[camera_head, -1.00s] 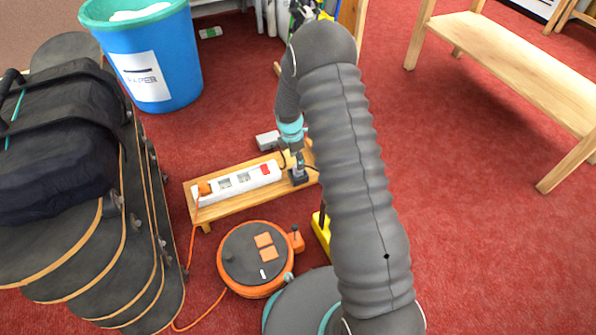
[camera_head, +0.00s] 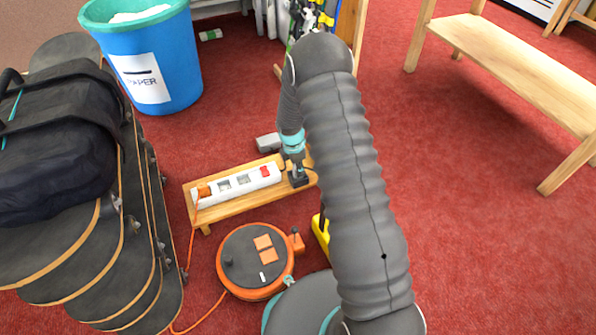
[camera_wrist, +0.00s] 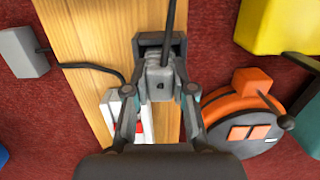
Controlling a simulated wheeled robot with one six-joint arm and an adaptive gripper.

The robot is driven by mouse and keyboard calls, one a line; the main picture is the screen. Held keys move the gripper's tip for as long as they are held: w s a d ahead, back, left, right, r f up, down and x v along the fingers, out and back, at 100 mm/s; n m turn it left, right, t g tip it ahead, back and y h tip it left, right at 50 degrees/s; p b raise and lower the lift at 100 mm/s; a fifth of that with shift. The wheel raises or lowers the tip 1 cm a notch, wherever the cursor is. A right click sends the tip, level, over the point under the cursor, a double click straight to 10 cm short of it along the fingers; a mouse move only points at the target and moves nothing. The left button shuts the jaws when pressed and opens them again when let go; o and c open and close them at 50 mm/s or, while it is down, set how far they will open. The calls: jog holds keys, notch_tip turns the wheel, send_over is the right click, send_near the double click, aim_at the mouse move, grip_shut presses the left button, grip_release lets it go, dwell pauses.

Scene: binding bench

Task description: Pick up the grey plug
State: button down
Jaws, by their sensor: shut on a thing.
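The grey plug (camera_wrist: 160,78) is between my fingertips in the wrist view, with a dark cable rising from it toward the top edge. My gripper (camera_wrist: 160,90) is shut on the plug from both sides. A dark block-like holder (camera_wrist: 152,40) is right around or behind the plug; whether the plug still sits in it I cannot tell. In the head view my gripper (camera_head: 297,168) is low over the right end of the small wooden bench (camera_head: 225,210), and its fingers hide most of the plug.
A white power strip (camera_head: 255,178) with an orange plug and red switch lies on the bench, left of my gripper. A grey box (camera_head: 268,142) with a cable is behind. An orange cable reel (camera_head: 235,280) and a yellow object (camera_head: 321,236) are in front. Red carpet is open at right.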

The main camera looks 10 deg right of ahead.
jog(key=shift+r, duration=0.1)
jog(key=shift+r, duration=0.45)
jog(key=r, duration=0.2)
jog(key=r+p, duration=0.1)
jog(key=shift+s+d+r, duration=0.1)
jog(key=shift+d+r, duration=0.1)
jog(key=shift+r, duration=0.15)
jog(key=s+d+r+p, duration=0.1)
jog(key=s+d+r, duration=0.5)
jog(key=s+d, duration=0.1)
jog(key=shift+s+d+r, duration=0.15)
jog(key=shift+s+d, duration=0.1)
jog(key=shift+d, duration=0.5)
jog(key=c, duration=1.6)
grip_release()
jog(key=shift+a, duration=0.1)
grip_shut()
